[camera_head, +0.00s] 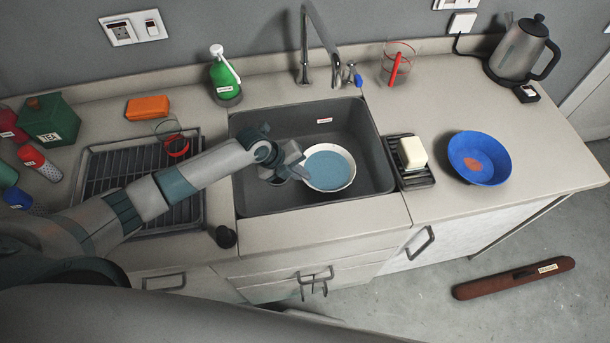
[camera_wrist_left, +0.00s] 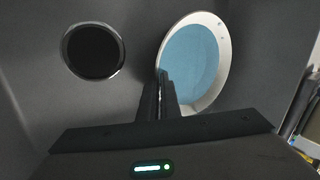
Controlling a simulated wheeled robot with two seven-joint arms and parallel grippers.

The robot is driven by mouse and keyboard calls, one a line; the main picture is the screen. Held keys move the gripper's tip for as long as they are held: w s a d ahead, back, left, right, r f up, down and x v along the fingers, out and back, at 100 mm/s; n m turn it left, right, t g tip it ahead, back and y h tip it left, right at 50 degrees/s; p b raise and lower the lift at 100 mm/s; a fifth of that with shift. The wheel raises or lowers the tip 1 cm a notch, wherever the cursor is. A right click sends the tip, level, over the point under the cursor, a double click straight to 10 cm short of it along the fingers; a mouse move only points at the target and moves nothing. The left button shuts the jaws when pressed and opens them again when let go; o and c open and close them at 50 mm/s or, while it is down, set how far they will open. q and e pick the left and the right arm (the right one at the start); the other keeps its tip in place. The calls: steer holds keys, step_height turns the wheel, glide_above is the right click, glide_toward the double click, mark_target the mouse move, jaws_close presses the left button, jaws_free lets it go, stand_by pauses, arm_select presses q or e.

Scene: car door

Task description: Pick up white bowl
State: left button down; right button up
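The white bowl (camera_head: 329,167), light blue inside, is in the dark sink (camera_head: 300,118), right of its middle. It also shows in the left wrist view (camera_wrist_left: 205,65). My left gripper (camera_head: 284,168) reaches into the sink from the left, at the bowl's left rim. In the left wrist view its fingers (camera_wrist_left: 160,92) are close together at the rim, one inside the bowl and one outside. They look shut on the rim, though the contact is partly hidden. I cannot tell whether the bowl touches the sink bottom. My right gripper is not in view.
The faucet (camera_head: 318,45) stands behind the sink. A blue bowl (camera_head: 479,158) and a butter-like block (camera_head: 412,152) on a small rack are to the right. A drying rack (camera_head: 100,172) is to the left. The sink walls surround the white bowl.

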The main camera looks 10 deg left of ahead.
arm_select(q)
step_height(320, 180, up, 9)
steer(key=b, duration=0.3)
steer(key=shift+r, duration=0.1)
steer(key=shift+w, duration=0.1)
stand_by(1.4)
